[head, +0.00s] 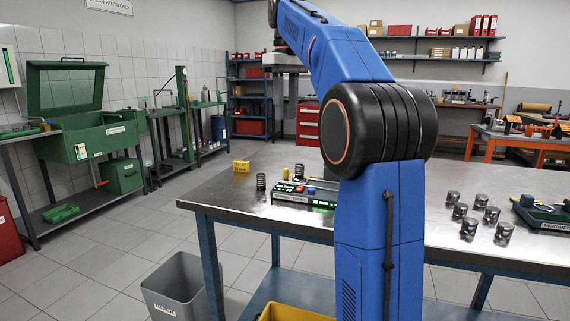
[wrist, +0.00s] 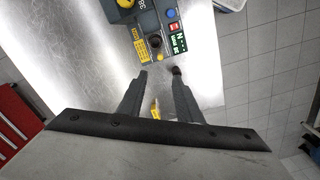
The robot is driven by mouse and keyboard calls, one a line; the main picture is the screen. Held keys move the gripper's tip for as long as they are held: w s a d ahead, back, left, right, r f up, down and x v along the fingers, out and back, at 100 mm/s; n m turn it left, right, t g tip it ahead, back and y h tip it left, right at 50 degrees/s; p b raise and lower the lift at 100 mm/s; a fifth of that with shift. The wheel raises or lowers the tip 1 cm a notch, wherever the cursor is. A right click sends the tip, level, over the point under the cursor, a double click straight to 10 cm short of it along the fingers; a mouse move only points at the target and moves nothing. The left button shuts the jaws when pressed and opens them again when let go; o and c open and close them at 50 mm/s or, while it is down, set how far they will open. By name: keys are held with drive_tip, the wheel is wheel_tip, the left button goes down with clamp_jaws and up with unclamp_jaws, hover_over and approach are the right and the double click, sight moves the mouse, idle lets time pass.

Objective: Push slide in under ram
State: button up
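In the wrist view the tester (wrist: 155,30) is at the top, with a green display, a yellow perforated strip, a dark round part and a blue knob. I cannot single out the slide or the ram for certain. My gripper (wrist: 160,74) points at the table just short of the tester in the wrist view. Its two dark fingers are apart, with nothing seen held. A small yellow thing (wrist: 155,108) shows between them, lower down.
Several pistons (head: 460,211) stand at the right. A grey bin (head: 180,285) is on the floor. My arm hides the table's middle in the head view.

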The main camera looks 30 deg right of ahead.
wheel_tip(320, 180, down, 16)
drive_tip(key=shift+f, duration=0.2)
idle(0.4)
clamp_jaws()
